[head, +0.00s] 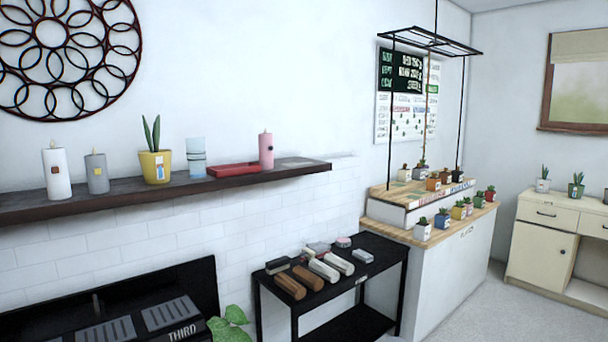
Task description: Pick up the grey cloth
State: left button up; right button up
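I cannot make out a grey cloth for certain in the head view. A black side table (385,246) at the lower middle holds several small items. Among them are a dark grey piece (278,265) at the left, two brown rolls (291,287), white rolls (324,269) and a small light grey block (362,256) at the right. Any of the grey pieces could be the cloth, but they are too small to tell. Neither of my grippers shows in this view.
A dark wall shelf (110,203) holds candles, a yellow plant pot (155,167) and a red tray (233,170). A white counter (455,275) with potted succulents stands right. Floor is open at lower right.

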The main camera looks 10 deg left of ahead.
aim_at(360, 255)
jog(key=i+l+u, duration=0.1)
jog(key=i+l, duration=0.2)
jog(key=i, duration=0.3)
jog(key=i+l+u, duration=0.1)
jog(key=i+l, duration=0.3)
jog(key=i, duration=0.15)
